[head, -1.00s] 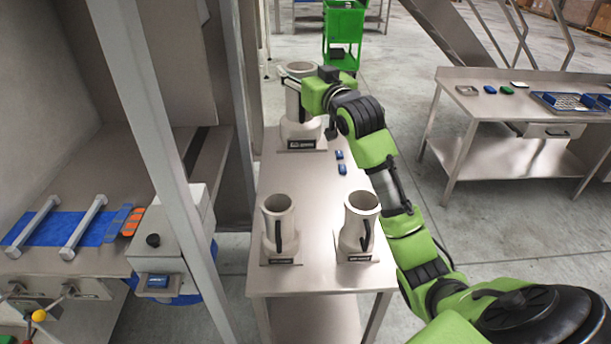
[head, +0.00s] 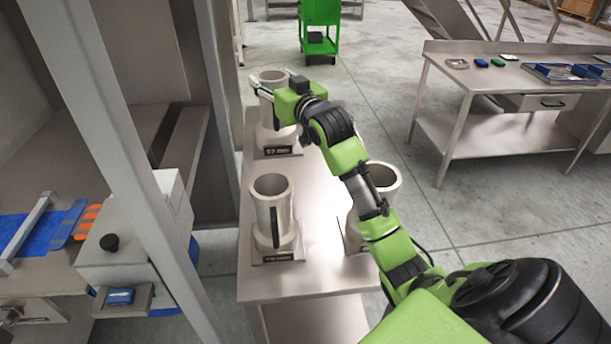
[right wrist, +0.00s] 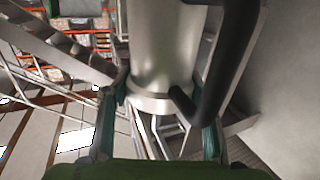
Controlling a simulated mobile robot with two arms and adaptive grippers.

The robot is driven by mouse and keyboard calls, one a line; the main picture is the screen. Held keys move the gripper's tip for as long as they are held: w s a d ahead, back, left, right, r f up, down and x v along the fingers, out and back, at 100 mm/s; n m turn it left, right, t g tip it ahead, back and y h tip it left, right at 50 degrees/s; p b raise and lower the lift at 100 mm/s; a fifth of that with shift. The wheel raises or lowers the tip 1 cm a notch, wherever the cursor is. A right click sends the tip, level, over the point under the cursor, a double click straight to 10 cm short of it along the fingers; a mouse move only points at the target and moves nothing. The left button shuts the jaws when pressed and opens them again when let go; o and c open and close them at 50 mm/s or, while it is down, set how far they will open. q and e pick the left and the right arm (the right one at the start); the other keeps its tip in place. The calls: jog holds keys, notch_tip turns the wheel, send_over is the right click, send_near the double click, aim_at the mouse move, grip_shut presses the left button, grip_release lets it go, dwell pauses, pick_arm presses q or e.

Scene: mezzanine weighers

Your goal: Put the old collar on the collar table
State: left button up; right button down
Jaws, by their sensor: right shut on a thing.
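My right gripper (head: 268,90) is shut on a pale metal collar (head: 268,112) at the far end of a narrow steel table (head: 262,180). The collar is a roughly upright cylinder, above or on a labelled base plate (head: 279,150); the head view leaves unclear whether they touch. In the right wrist view, the held collar (right wrist: 160,50) shows a flange and a black handle between my fingers. Two more collars stand on the same table, one near left (head: 270,210) and one near right (head: 384,177), partly behind my right arm. My left gripper is out of view.
A grey post (head: 120,150) and a bench with a grey box (head: 130,245) stand to the left. A steel workbench (head: 510,70) with small items and a blue tray is at the right. A green cart (head: 320,15) stands at the back. Floor between the tables is clear.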

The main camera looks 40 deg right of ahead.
aim_at(285, 140)
notch_tip(285, 140, down, 4)
jog(key=shift+f+b, duration=0.1)
jog(key=shift+b, duration=0.95)
notch_tip(285, 140, down, 10)
jog(key=shift+r+p, duration=0.25)
jog(key=shift+p, duration=0.35)
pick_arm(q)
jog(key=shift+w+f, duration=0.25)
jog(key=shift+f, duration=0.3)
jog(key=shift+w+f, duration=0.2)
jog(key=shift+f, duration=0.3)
pick_arm(e)
jog(key=shift+f, duration=0.25)
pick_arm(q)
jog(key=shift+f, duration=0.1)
pick_arm(e)
jog(key=shift+f, duration=0.1)
jog(key=c, duration=0.9)
grip_release()
jog(key=shift+f, duration=0.1)
jog(key=shift+o, duration=0.2)
